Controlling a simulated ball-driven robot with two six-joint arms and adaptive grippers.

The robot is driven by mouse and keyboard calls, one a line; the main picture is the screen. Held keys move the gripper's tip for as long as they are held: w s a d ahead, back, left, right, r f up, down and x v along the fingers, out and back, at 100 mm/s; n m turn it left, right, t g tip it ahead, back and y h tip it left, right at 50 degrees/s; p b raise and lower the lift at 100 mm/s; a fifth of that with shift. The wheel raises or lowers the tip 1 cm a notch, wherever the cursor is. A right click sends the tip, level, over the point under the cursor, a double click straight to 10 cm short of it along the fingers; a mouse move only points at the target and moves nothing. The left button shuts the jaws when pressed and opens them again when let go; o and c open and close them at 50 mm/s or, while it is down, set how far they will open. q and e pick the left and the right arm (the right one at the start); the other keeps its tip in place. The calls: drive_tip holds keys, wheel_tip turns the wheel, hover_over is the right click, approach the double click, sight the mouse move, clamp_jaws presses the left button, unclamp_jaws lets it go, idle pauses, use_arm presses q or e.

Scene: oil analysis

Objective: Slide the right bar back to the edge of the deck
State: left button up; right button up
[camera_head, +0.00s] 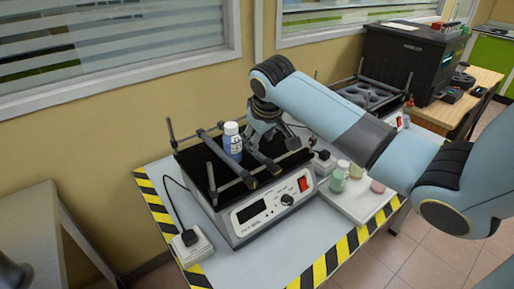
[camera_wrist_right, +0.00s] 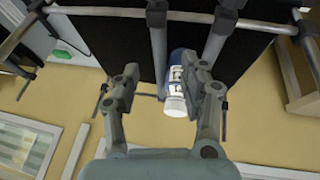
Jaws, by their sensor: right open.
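The shaker (camera_head: 265,215) has a black deck (camera_head: 194,162) crossed by bars. The right bar (camera_head: 264,160) runs from front to back under my right gripper (camera_head: 262,138). It also shows in the wrist view (camera_wrist_right: 157,50), between the two fingers. My right gripper (camera_wrist_right: 165,88) is open, and its fingers sit apart over the deck. The far part of the right bar is hidden by the gripper in the head view. My left gripper is out of view.
A white tray with small containers (camera_head: 354,205) stands right of the shaker. Another shaker (camera_head: 372,93) and a black machine (camera_head: 410,60) are farther right. A power adapter (camera_head: 193,248) lies at the front left. The table edge has yellow-black tape (camera_head: 320,268).

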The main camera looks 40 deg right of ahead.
sight(259, 158)
drive_tip(key=x, duration=0.4)
drive_tip(key=shift+w+d, duration=0.1)
drive_tip(key=shift+w, duration=0.05)
drive_tip(key=shift+x, duration=1.25)
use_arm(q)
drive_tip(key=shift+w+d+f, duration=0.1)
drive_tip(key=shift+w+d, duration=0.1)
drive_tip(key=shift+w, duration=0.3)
use_arm(e)
drive_tip(key=shift+w+d+f, duration=0.1)
drive_tip(key=shift+w+f, duration=0.1)
drive_tip(key=shift+f, duration=0.25)
drive_tip(key=c, duration=0.4)
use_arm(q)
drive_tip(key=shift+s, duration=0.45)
use_arm(e)
clamp_jaws()
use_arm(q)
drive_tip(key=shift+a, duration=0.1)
